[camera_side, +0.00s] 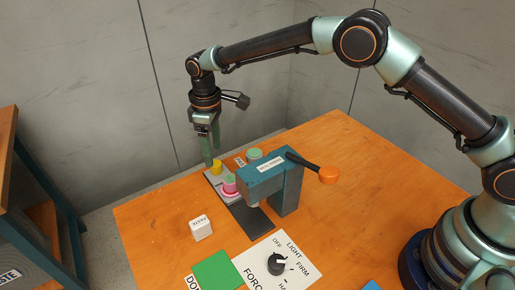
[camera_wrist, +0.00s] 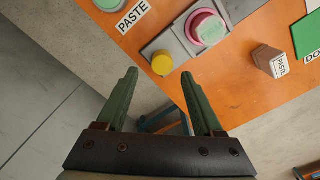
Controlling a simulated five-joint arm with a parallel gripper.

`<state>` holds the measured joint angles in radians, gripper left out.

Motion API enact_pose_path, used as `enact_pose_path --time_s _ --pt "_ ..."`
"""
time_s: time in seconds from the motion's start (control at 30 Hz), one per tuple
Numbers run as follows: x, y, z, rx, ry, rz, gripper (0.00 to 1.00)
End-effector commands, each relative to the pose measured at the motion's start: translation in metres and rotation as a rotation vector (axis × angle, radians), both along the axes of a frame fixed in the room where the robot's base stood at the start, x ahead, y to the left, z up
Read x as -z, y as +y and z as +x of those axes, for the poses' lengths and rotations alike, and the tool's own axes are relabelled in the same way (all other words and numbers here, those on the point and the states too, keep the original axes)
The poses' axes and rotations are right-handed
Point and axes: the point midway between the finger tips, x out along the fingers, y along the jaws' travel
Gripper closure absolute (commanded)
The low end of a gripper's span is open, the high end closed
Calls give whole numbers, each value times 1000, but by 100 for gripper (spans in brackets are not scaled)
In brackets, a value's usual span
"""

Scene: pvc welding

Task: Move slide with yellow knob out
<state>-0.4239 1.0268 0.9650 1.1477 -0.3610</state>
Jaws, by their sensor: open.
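The yellow knob (camera_side: 216,167) stands at the far left end of a light grey slide (camera_side: 214,181). In the wrist view the yellow knob (camera_wrist: 162,64) sits on the slide's near corner, just beyond my fingertips and between their lines. A pink ring-shaped part with a pale green top (camera_side: 229,184) sits on the slide beside the knob, towards the press; it also shows in the wrist view (camera_wrist: 207,27). My gripper (camera_side: 212,155) points down above and beside the knob. In the wrist view my gripper (camera_wrist: 158,75) is open and empty, its green fingers apart.
A blue press (camera_side: 262,178) with an orange-ended lever (camera_side: 328,175) stands over a dark base plate. A pale green round pad (camera_side: 254,154) with a PASTE label is behind the slide. A white block (camera_side: 200,228), green card (camera_side: 216,271) and dial (camera_side: 277,263) are in front.

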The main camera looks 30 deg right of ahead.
Motion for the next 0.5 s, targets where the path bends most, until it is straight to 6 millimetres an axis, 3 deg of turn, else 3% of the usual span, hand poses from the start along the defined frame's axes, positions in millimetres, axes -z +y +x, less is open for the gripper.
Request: enact_pose_path --time_s 0.2,0.5 --pt "-48 0 1 1 -6 3 31" --pt "-83 0 1 1 -4 2 31"
